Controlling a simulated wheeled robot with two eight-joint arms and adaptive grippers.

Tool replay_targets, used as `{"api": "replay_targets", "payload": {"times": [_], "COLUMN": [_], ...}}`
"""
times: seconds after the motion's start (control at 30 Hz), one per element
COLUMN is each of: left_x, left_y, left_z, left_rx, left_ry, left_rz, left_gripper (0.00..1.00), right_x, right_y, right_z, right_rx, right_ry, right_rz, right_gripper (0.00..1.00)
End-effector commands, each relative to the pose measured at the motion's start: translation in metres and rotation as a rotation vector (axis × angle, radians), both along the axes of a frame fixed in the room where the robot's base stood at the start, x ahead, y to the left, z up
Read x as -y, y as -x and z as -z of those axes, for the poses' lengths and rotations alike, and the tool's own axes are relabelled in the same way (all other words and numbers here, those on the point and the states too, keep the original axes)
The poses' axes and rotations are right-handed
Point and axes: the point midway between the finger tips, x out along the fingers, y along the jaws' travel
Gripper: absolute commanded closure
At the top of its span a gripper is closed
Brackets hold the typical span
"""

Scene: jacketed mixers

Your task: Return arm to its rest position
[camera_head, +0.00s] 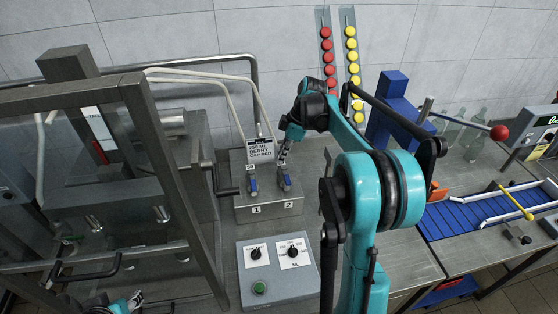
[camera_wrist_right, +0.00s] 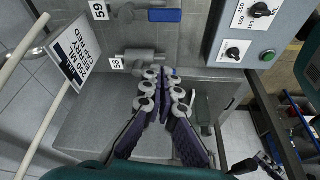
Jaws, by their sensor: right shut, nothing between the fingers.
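My right arm reaches up the middle of the head view, bent over the bench. Its gripper (camera_head: 284,153) hangs beside the sign, just above the valve with the blue handle (camera_head: 285,183) over label 2. In the right wrist view the gripper (camera_wrist_right: 165,82) has its fingers drawn together, with nothing between the tips. It appears apart from the valves, but the exact gap is hard to judge. Part of my left gripper (camera_head: 137,298) shows at the bottom left edge of the head view, too small to read its jaws.
A second blue-handled valve (camera_head: 252,186) stands over label 1. A sign (camera_head: 260,150) is behind them. The control box (camera_head: 278,266) with knobs and a green button stands in front. A framed glass enclosure (camera_head: 150,150) is left; a blue conveyor (camera_head: 480,216) is right.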

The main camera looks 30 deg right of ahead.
Motion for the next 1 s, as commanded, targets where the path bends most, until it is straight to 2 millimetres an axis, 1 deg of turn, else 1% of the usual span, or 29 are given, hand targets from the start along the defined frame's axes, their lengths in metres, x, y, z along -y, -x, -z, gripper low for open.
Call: {"api": "replay_targets", "payload": {"times": [0.47,0.57,0.63,0.67,0.77,0.8,0.87,1.0], "left_x": [0.0,0.0,0.0,0.0,0.0,0.0,0.0,0.0], "left_y": [0.0,0.0,0.0,0.0,0.0,0.0,0.0,0.0], "left_z": [0.0,0.003,0.007,0.01,0.022,0.027,0.034,0.051], "left_rx": [0.0,0.0,0.0,0.0,0.0,0.0,0.0,0.0], "left_ry": [0.0,0.0,0.0,0.0,0.0,0.0,0.0,0.0], "left_rz": [0.0,0.0,0.0,0.0,0.0,0.0,0.0,0.0], "left_gripper": [0.6,0.6,0.6,0.6,0.6,0.6,0.6,0.6], "right_x": [-0.001,-0.006,-0.016,-0.021,-0.046,-0.058,-0.074,-0.105], "right_y": [0.0,0.004,0.011,0.016,0.04,0.052,0.071,0.118], "right_z": [0.0,-0.001,-0.002,-0.002,-0.003,-0.002,0.0,0.014], "right_rx": [0.0,0.0,-0.002,0.0,0.006,0.013,0.026,0.072], "right_ry": [0.0,0.006,0.015,0.021,0.042,0.05,0.058,0.056], "right_rz": [0.001,0.02,0.057,0.081,0.196,0.254,0.341,0.538], "right_gripper": [1.0,1.0,1.0,1.0,1.0,1.0,1.0,1.0]}}
